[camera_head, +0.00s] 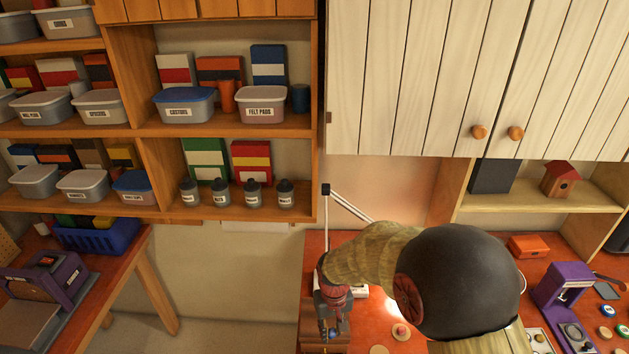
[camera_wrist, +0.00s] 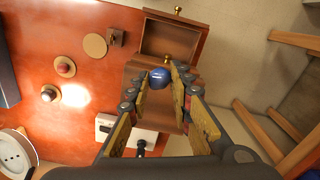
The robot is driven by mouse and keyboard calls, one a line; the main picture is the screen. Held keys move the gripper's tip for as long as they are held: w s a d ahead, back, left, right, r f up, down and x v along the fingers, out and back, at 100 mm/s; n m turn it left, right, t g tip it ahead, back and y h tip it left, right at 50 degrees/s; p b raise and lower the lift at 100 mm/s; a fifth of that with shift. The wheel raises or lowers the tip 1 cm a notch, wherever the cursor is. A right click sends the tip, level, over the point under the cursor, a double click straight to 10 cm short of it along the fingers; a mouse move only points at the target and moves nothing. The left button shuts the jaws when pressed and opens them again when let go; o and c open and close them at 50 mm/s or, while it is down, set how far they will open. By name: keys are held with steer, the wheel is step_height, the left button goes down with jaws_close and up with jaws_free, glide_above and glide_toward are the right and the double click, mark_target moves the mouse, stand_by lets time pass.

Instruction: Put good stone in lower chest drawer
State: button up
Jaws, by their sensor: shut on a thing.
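My gripper (camera_wrist: 157,76) is shut on a dark blue rounded stone (camera_wrist: 160,77), held between its fingertips. In the wrist view the stone shows in front of the small brown wooden chest (camera_wrist: 136,70). A drawer (camera_wrist: 170,39) of the chest stands pulled out, and its visible inside looks empty. One brass knob sits on the drawer's far front; another shows at the chest face, so the open drawer appears to be the lower one. In the head view my gripper (camera_head: 331,318) is over the chest (camera_head: 328,347), with the blue stone partly visible at its tips.
On the red-brown bench (camera_wrist: 75,20) lie a bare round disc (camera_wrist: 95,46), a small brown block (camera_wrist: 117,37) and two discs bearing small round stones (camera_wrist: 64,67). A white device (camera_wrist: 145,135) is beside the chest; a white scale (camera_wrist: 15,152) is at lower left. Shelves (camera_head: 235,130) and cupboards stand behind.

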mark_target(331, 331)
steer(key=shift+s+f, duration=0.1)
steer(key=shift+f, duration=0.25)
step_height(331, 331, down, 5)
steer(key=b, duration=0.3)
steer(key=o, duration=0.9)
steer(key=shift+o, duration=0.7)
steer(key=shift+r, duration=0.15)
step_height(331, 331, up, 12)
steer(key=shift+f, duration=0.1)
